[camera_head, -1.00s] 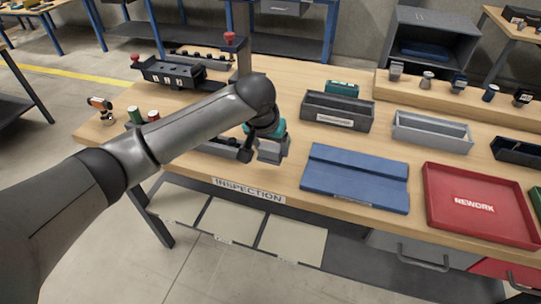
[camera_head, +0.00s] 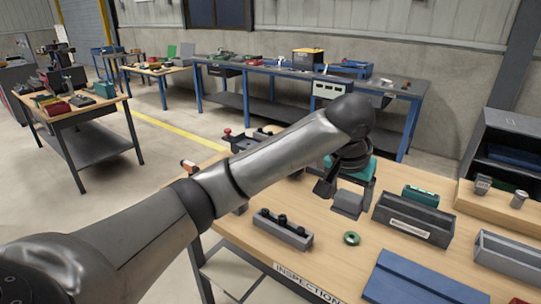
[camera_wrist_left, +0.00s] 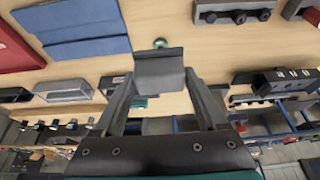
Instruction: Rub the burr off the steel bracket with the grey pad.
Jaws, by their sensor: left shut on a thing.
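My left gripper (camera_head: 347,192) is shut on a grey angled metal piece (camera_head: 347,205) that looks like the steel bracket. The wrist view shows the piece (camera_wrist_left: 158,74) between the two fingers, with a bent lip along its far edge. The gripper holds it over the wooden inspection bench, left of the dark grey bin. I cannot make out a burr on it. I cannot pick out the grey pad for sure in either view. My right gripper is not in view.
A grey block with black knobs (camera_head: 283,230) and a small green ring (camera_head: 351,238) are on the bench near the gripper. The dark grey bin (camera_head: 412,220) stands to the right. A blue mat (camera_head: 425,283) lies at the front. Bare wood surrounds the ring.

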